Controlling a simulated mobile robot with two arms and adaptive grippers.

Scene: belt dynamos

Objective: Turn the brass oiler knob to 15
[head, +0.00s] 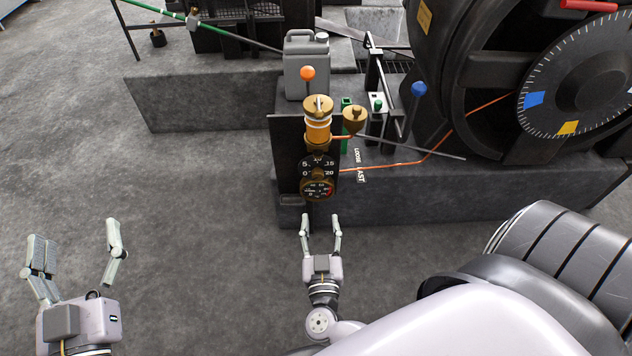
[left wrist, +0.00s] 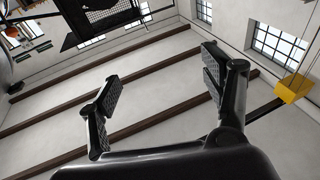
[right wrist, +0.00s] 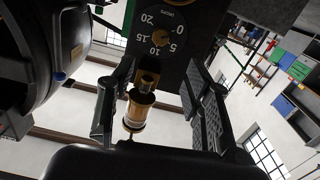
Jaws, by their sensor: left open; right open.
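The brass oiler stands on a dark upright plate (head: 286,135). Its round brass knob (head: 318,104) with a pale bar is on top, above an amber glass (head: 318,128). A black dial (head: 305,164) marked 0 to 20 is below; it also shows upside down in the right wrist view (right wrist: 160,45) with a small brass-coloured centre. I cannot read its setting surely. My right gripper (head: 321,218) is open and empty, low in front of the plate; the oiler shows between its fingers in the right wrist view. My left gripper (head: 76,238) is open and empty, far left over floor.
A brass-rimmed gauge (head: 318,189) overlaps the dial's lower edge. A brass cup (head: 354,119) and an orange pipe (head: 400,162) are to the right. A grey can (head: 305,65) and orange-ball lever (head: 308,73) stand behind. A large black wheel machine (head: 480,100) fills the right. Left floor is clear.

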